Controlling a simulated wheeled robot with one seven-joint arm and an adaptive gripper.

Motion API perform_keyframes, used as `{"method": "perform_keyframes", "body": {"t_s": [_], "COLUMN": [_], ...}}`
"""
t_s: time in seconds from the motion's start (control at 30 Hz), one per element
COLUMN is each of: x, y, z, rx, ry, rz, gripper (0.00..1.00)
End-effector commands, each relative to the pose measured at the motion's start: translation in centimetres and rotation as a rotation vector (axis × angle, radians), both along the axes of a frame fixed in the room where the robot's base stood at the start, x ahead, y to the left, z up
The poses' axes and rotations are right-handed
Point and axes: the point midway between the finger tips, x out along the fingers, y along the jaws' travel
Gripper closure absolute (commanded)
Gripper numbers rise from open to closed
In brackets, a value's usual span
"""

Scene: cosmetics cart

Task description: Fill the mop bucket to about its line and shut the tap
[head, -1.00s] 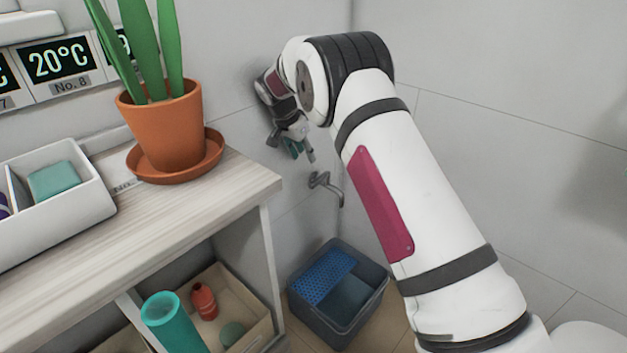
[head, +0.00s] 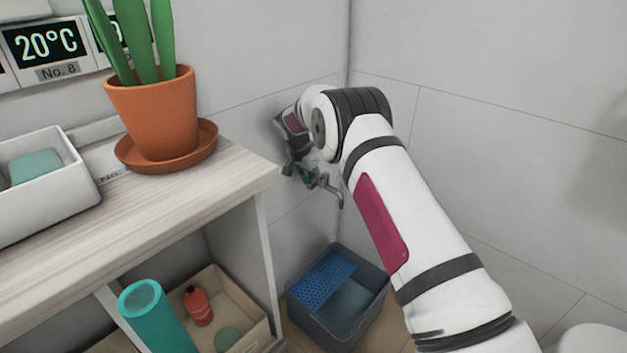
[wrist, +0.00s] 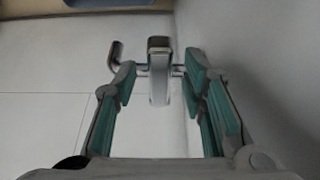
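The grey metal tap (head: 335,192) sticks out of the wall above the bucket. In the wrist view its handle (wrist: 159,75) is between my fingers, with the curved spout to the left. My gripper (head: 309,177) is at the tap. In the wrist view my gripper (wrist: 163,82) is open, with teal pads on both sides of the handle and gaps showing. The dark grey mop bucket (head: 325,335) stands on the floor below, with a blue perforated wringer (head: 322,278) in it. No stream shows from the spout. I cannot make out the line or the water level.
A wooden shelf unit (head: 190,215) stands at left, with a potted plant (head: 155,115) near its corner. A bin (head: 262,335) with a red bottle (head: 198,306) and a teal cup (head: 150,310) are below. Walls close in behind the tap and at right.

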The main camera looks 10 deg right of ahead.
Motion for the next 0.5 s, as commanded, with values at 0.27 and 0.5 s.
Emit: {"method": "perform_keyframes", "body": {"t_s": [0.27, 0.5], "x": [0.0, 0.0], "y": [0.0, 0.0], "z": [0.03, 0.03], "rx": [0.0, 0.0], "ry": [0.0, 0.0], "rz": [0.0, 0.0], "gripper": [0.87, 1.0]}}
